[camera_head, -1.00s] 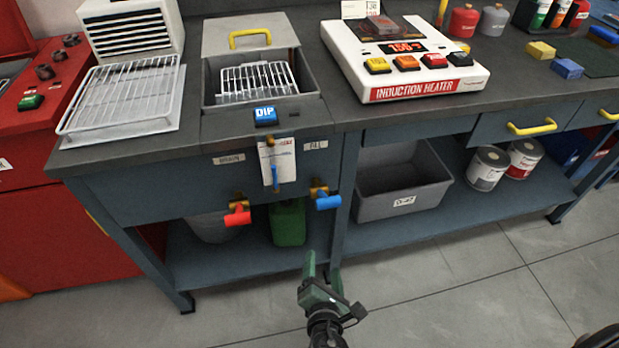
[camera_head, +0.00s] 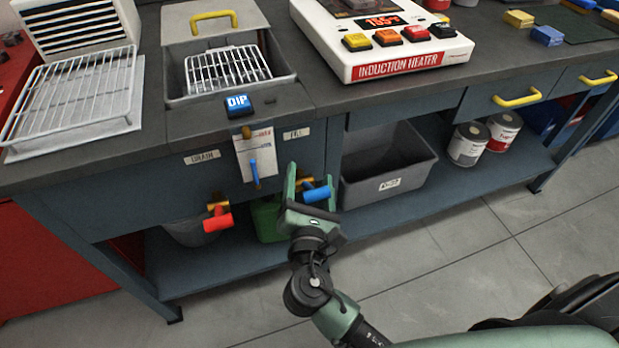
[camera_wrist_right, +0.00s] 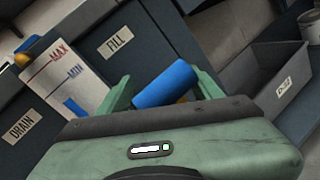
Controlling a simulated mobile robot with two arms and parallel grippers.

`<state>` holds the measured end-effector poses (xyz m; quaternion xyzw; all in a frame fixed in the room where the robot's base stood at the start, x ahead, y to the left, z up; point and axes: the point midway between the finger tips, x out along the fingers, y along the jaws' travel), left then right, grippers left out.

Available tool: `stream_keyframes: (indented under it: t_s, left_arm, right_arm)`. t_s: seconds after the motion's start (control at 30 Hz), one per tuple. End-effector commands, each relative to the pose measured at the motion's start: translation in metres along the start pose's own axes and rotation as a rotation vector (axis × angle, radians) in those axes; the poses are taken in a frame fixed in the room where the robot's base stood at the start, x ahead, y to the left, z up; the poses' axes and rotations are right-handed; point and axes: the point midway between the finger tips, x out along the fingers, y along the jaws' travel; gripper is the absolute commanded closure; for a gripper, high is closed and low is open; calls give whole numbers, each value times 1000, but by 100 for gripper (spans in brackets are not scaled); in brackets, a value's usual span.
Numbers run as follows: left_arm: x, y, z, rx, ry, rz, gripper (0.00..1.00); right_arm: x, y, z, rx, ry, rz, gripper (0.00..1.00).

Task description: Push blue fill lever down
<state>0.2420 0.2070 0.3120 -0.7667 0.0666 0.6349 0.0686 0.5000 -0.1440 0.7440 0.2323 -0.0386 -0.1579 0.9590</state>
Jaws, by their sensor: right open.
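The blue fill lever (camera_head: 317,194) sticks out from the front of the bench on a brass valve, below the FILL label (camera_head: 297,133). My right gripper (camera_head: 311,182) is open, with its green fingers on either side of the blue handle. In the right wrist view, the blue lever (camera_wrist_right: 165,85) lies between the two spread fingers (camera_wrist_right: 160,92). I cannot tell whether a finger touches it. My left gripper is not in view.
A red lever (camera_head: 217,221) hangs left, below the DRAIN label (camera_head: 203,157). A level gauge card (camera_head: 257,155) is between the labels. A grey bin (camera_head: 392,178) and a green container (camera_head: 268,219) stand on the lower shelf. Floor in front is clear.

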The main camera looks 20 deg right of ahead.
Motion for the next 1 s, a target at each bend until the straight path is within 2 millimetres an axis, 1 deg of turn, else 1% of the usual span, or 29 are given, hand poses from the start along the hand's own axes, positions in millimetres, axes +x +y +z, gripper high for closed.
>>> stream_keyframes:
  t_s: [0.27, 0.3, 0.37, 0.4, 0.47, 0.5, 0.53, 1.0]
  left_arm:
    - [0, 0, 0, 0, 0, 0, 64]
    - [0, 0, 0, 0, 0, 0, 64]
    - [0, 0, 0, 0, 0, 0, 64]
    - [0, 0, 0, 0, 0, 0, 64]
    - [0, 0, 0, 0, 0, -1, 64]
    - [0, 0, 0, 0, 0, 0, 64]
    - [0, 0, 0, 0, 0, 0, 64]
    - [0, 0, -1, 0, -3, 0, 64]
  right_arm:
    - [3, 0, -1, 0, 2, 0, 35]
    - [3, 0, -1, 0, 2, 0, 38]
    - [3, 0, -1, 0, 2, 0, 54]
    - [3, 0, -1, 0, 2, 0, 66]
    - [3, 0, 0, 0, 1, 0, 82]
    - [3, 0, 0, 0, 1, 0, 93]
    - [3, 0, 0, 0, 1, 0, 100]
    - [5, -1, 0, -4, -11, 1, 100]
